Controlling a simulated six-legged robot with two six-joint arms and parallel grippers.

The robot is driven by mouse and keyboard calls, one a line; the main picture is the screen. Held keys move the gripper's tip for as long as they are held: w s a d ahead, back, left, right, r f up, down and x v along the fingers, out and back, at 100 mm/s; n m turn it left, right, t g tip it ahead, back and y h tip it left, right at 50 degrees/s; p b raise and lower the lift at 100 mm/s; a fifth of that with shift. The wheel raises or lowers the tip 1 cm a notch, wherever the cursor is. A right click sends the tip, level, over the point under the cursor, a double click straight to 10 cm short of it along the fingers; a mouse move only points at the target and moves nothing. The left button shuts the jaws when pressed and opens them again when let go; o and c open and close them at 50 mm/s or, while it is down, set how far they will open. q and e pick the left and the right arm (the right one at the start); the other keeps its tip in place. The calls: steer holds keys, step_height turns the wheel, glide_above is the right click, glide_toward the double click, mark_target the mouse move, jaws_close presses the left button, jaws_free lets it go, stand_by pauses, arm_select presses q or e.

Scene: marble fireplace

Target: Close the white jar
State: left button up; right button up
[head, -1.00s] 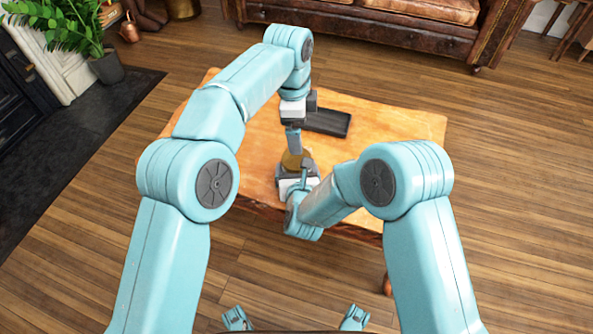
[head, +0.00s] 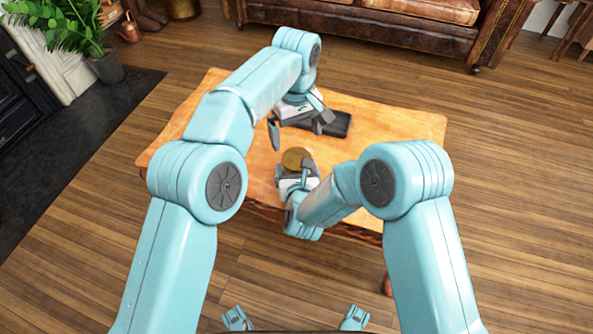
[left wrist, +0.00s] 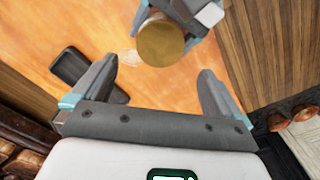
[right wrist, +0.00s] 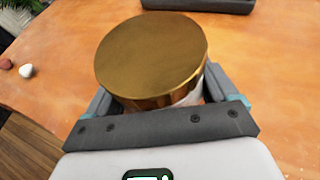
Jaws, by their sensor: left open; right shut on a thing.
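The white jar (right wrist: 190,98) shows as a small pale patch under a wide gold lid (right wrist: 152,55) in the right wrist view. The lid sits on top of the jar and hides most of it; whether it is fully seated I cannot tell. The lid also shows in the head view (head: 296,158) and the left wrist view (left wrist: 161,43). My right gripper (head: 297,174) is shut on the jar below the lid. My left gripper (head: 296,132) is open and empty, apart from the lid and on its far side, with its fingers spread.
The wooden table (head: 390,140) holds a dark tray (head: 338,124) just behind my left gripper. Small red and white items (right wrist: 26,70) lie at the left in the right wrist view. The table's right side is clear. A leather sofa (head: 400,25) stands beyond.

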mark_target(296, 158)
stand_by(0.3)
arm_select(q)
steer(key=shift+f, duration=4)
steer(key=c, duration=1.1)
steer(key=m, duration=0.9)
steer(key=shift+m, duration=0.3)
